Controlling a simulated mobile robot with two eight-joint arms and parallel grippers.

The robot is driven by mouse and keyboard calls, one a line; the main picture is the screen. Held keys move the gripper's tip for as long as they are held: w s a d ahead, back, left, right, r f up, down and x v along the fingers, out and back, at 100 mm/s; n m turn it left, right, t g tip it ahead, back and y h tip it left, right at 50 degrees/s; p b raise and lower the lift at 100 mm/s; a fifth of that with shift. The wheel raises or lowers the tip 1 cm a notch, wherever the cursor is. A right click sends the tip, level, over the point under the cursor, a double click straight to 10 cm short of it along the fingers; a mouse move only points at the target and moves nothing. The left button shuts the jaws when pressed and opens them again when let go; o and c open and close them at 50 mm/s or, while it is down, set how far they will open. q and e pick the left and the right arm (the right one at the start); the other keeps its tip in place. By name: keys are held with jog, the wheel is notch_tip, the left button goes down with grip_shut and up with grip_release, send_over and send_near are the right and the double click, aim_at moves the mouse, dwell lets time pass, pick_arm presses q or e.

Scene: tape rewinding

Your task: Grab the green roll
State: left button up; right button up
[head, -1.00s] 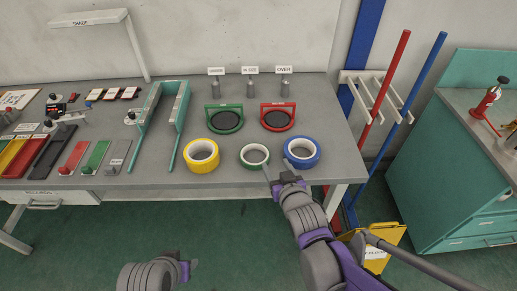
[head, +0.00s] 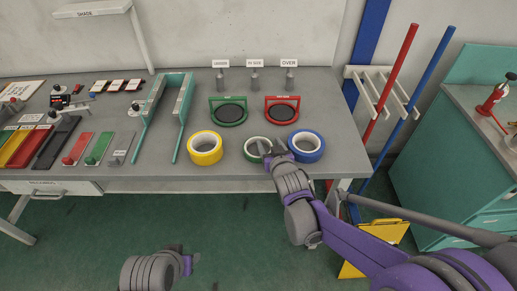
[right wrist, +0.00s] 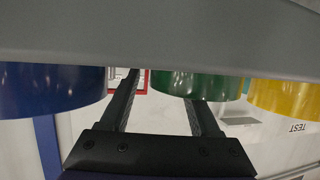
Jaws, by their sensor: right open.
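The green roll (head: 249,152) lies flat near the table's front edge, between the yellow roll (head: 205,148) and the blue roll (head: 307,147). My right gripper (head: 271,149) is open at the green roll's right side; part of the roll is hidden behind it. In the right wrist view, upside down, the green roll (right wrist: 195,84) shows ahead of the open fingers, nearer the right finger. I cannot tell whether they touch. The blue roll (right wrist: 50,88) is at left and the yellow roll (right wrist: 285,95) at right. My left gripper (head: 187,263) hangs low before the table; its fingers are unclear.
A green-framed pad (head: 229,111) and a red-framed pad (head: 281,109) lie behind the rolls, with labelled posts behind them. A teal frame (head: 183,105) stands to the left. The blue roll is close beside my right gripper.

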grip_shut()
dwell(0.4)
